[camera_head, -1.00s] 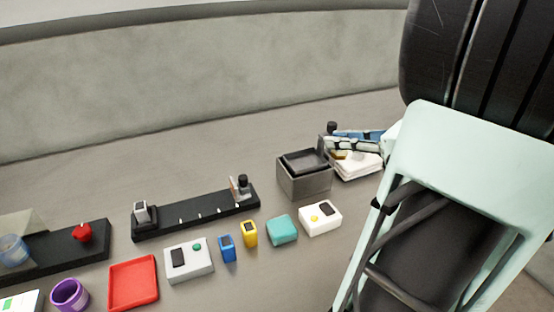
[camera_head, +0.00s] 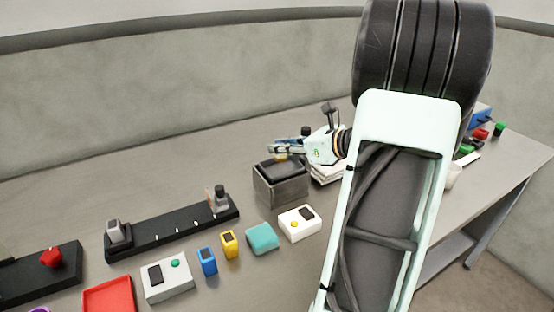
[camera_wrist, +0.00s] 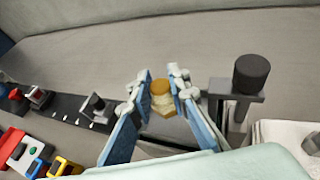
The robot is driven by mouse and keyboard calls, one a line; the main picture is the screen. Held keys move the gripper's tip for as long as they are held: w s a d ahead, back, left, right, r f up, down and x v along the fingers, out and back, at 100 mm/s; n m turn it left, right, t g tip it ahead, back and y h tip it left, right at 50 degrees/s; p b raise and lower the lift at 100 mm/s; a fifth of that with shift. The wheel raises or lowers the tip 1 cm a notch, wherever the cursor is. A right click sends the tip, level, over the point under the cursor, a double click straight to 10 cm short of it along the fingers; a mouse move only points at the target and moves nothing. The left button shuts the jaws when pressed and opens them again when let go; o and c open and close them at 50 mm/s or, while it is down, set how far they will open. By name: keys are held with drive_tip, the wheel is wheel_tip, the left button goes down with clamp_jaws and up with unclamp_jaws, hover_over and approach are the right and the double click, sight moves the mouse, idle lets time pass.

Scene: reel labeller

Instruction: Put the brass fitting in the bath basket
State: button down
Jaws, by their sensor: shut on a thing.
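The brass fitting (camera_wrist: 161,98) is held between the fingertips of my gripper (camera_wrist: 160,82) in the wrist view. It is yellow-brown on top with a paler lower part. In the head view my gripper (camera_head: 287,149) is above the grey bath box (camera_head: 284,187), near its back edge. The dark bath basket (camera_head: 279,171) shows in the top of that box. In the wrist view the bath under the fitting is mostly hidden by my fingers.
A post with a black knob (camera_wrist: 251,74) stands close to the right of my gripper. A white machine body (camera_head: 327,174) is beside the bath. A white box with a yellow button (camera_head: 299,223), a teal block (camera_head: 263,238) and a black rail (camera_head: 172,229) lie in front and left.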

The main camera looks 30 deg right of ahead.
sight(286, 158)
drive_tip(key=shift+w+f, duration=0.35)
drive_tip(key=shift+f, duration=0.05)
drive_tip(key=shift+w+f+b, duration=0.2)
drive_tip(key=shift+f+b, duration=0.15)
drive_tip(key=shift+f, duration=1.4)
drive_tip(key=shift+f, duration=0.15)
drive_tip(key=c, duration=2.1)
unclamp_jaws()
